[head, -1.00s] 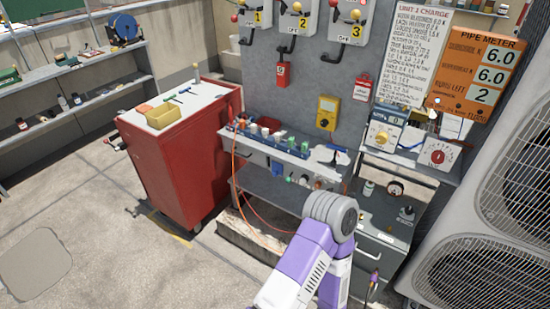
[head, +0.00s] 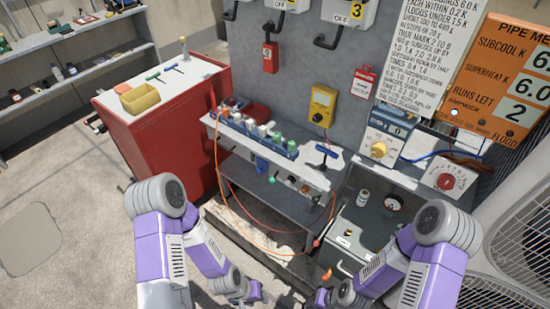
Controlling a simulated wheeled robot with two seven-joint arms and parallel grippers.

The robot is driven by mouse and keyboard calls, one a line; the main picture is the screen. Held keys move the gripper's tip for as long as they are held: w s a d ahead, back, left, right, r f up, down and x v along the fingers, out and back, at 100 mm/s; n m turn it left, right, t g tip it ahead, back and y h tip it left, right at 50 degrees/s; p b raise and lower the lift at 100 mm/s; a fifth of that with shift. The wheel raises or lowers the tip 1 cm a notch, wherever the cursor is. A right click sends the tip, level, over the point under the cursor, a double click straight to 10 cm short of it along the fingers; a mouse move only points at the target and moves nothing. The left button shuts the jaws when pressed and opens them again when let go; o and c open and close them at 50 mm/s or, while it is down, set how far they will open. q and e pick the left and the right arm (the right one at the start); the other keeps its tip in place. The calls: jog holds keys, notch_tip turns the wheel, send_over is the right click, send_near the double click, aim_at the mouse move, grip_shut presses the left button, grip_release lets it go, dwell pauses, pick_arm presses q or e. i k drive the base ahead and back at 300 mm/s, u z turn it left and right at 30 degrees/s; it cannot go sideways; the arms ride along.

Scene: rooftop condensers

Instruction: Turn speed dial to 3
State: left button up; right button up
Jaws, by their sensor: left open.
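Two dials show at the right in the head view. One is a yellow knob (head: 378,150) on a white panel below a small display. The other is a red round dial (head: 446,181) with marks around it on a white plate, farther right. The lettering on both is too small to read, so I cannot tell which is the speed dial or its setting. My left gripper (head: 252,293) is low at the bottom edge, partly cut off, open and far from both dials. My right gripper (head: 324,297) is also at the bottom edge, its fingers unclear.
A grey bench (head: 225,133) holds a row of coloured bottles. A red cabinet (head: 165,150) stands left of it. An orange hose (head: 222,195) hangs in front of the bench. A condenser unit (head: 505,210) stands at the right. The floor at the left is clear.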

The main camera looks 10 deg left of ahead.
aim_at(305, 189)
jog(key=k, duration=1.7)
jog(key=u, duration=0.6)
jog(key=i, duration=1.45)
jog(key=u, duration=0.05)
